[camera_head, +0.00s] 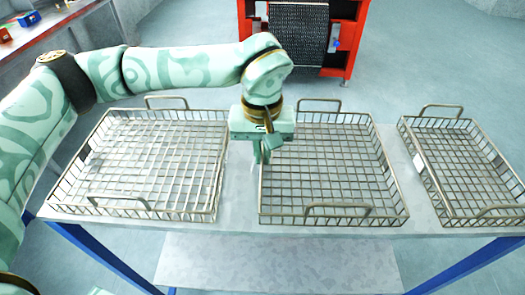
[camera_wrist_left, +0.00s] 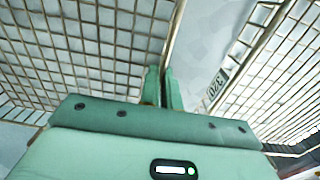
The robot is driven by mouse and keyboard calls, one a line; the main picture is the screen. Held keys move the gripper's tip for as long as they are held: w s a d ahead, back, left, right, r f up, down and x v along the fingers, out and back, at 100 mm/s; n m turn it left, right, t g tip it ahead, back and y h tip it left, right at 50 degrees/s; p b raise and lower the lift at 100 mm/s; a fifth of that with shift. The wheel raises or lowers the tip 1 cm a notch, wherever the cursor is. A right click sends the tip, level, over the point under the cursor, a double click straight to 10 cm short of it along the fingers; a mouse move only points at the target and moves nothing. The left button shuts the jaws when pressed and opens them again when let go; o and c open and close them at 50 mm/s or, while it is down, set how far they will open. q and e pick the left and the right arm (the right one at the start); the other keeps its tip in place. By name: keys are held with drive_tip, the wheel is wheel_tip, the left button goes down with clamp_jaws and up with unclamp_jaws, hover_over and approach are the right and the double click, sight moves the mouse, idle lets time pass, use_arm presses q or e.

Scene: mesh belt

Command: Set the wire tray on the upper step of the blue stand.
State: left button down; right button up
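Three wire trays with bent handles sit level and side by side on a pale grey top with blue legs: a left one (camera_head: 70,203), a middle one (camera_head: 375,215) and a right one (camera_head: 440,208). My left gripper (camera_head: 263,155) points down at the left rim of the middle wire tray. In the left wrist view my left gripper's fingers (camera_wrist_left: 164,88) are close together with the rim wire between them, so they look shut on it. The blue-legged stand (camera_head: 100,258) has a lower pale shelf (camera_head: 280,265). My right gripper is not in view.
A red frame with a black mesh belt (camera_head: 298,30) stands behind the trays. A bench with small coloured items (camera_head: 28,18) is at the far left. A narrow bare strip (camera_head: 240,190) separates the left and middle trays.

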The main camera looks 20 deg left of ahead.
use_arm(q)
drive_tip(key=c, duration=1.6)
unclamp_jaws()
drive_tip(key=shift+r, duration=0.1)
wheel_tip(320, 180, up, 12)
drive_tip(key=p, duration=0.2)
drive_tip(key=shift+p, duration=0.3)
